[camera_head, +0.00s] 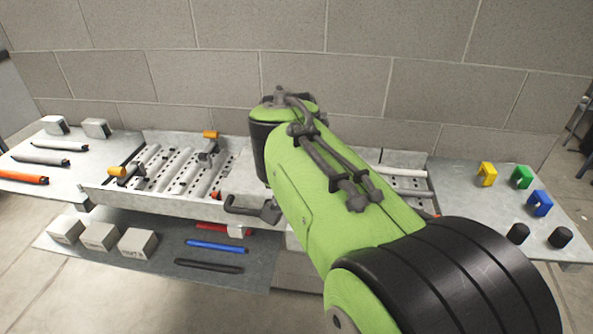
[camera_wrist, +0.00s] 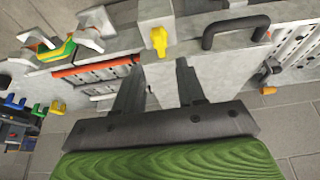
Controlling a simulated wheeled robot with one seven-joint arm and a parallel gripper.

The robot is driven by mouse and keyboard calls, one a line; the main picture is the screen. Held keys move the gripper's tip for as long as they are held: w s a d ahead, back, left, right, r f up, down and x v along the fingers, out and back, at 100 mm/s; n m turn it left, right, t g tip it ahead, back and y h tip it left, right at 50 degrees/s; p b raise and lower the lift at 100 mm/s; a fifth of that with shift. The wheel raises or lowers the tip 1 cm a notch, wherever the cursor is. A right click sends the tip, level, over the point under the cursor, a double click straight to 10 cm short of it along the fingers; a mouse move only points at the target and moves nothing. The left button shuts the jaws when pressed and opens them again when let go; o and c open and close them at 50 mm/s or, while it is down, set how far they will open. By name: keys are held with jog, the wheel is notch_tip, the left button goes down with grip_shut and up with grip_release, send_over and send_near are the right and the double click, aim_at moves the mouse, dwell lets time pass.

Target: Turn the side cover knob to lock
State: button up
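A small yellow knob (camera_wrist: 159,40) sits on a grey block (camera_wrist: 155,12) in the wrist view. I take it for the side cover knob, but no label shows. Its narrow end points toward my gripper (camera_wrist: 157,72). My gripper's two dark fingers are spread, with an empty gap between them. The knob lies beyond the fingertips, roughly in line with the gap, and appears apart from them. In the head view my green arm hides the knob and most of the gripper.
A black bar handle (camera_wrist: 236,30) is right of the knob, and also shows in the head view (camera_head: 240,208). Slotted trays with orange-ended clamps (camera_head: 117,171) are at left. Colored clips (camera_head: 486,174) and black caps (camera_head: 560,237) stand at right. White boxes (camera_head: 137,243) occupy the lower shelf.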

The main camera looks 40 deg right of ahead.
jog(key=p+v, duration=0.2)
jog(key=v, duration=0.6)
jog(key=shift+r, duration=0.2)
jog(key=shift+a, duration=0.1)
jog(key=s+a+f+n+t+y+b, duration=0.1)
jog(key=s+a+f+n, duration=0.2)
jog(key=a+f+n, duration=0.2)
jog(key=s+a+f+n+t+y+b, duration=0.1)
jog(key=s+a+f+n+y, duration=0.1)
jog(key=s+a+f+n, duration=0.2)
jog(key=a+f+n, duration=0.1)
jog(key=a+f, duration=0.2)
jog(key=a, duration=0.2)
jog(key=shift+a+n+t+y, duration=0.3)
jog(key=shift+a+t, duration=0.05)
jog(key=shift+t, duration=0.05)
jog(key=shift+s, duration=0.2)
